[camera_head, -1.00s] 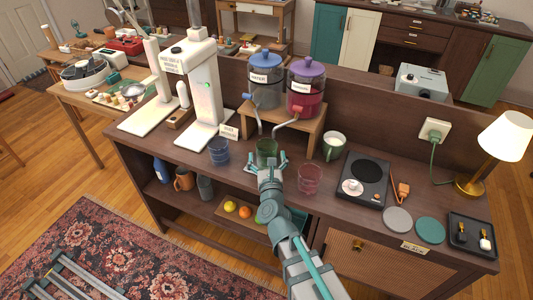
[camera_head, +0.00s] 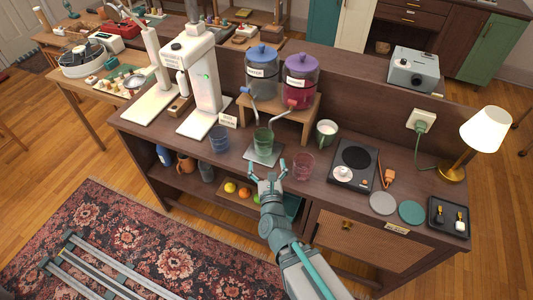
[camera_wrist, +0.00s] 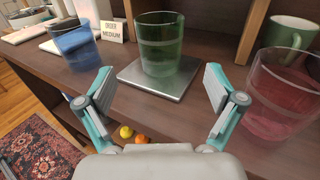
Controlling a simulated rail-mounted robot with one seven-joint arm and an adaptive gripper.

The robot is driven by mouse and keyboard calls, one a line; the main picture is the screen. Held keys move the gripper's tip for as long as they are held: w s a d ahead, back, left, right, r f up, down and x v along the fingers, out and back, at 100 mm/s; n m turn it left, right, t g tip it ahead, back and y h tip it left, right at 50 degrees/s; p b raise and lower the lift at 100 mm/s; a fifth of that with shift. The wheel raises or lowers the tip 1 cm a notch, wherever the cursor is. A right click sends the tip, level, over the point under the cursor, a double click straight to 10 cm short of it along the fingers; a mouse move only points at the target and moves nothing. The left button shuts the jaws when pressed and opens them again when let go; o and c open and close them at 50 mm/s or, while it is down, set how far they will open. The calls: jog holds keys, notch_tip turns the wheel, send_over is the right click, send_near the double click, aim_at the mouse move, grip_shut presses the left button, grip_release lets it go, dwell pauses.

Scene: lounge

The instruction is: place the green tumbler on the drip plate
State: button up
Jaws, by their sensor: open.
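The green tumbler (camera_head: 263,140) stands upright on the square metal drip plate (camera_head: 250,154) in front of the dispenser stand. In the wrist view the tumbler (camera_wrist: 160,48) is near the middle of the plate (camera_wrist: 150,84), its base resting on it. My gripper (camera_head: 267,166) is open and empty, in front of the plate and apart from the tumbler. In the wrist view its spread fingers (camera_wrist: 158,82) are on either side of the plate's near part, with nothing between them touching the tumbler.
A blue tumbler (camera_head: 219,140) stands left of the plate and a pink tumbler (camera_head: 302,166) to the right. Behind are two dispensers (camera_head: 262,72) with spouts, and a green mug (camera_head: 326,132). A hotplate (camera_head: 354,164) is further right. A small sign (camera_head: 228,121) stands at the left.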

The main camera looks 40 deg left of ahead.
jog(key=shift+s+d+p, duration=0.45)
jog(key=shift+s+p, duration=0.05)
jog(key=shift+p, duration=0.1)
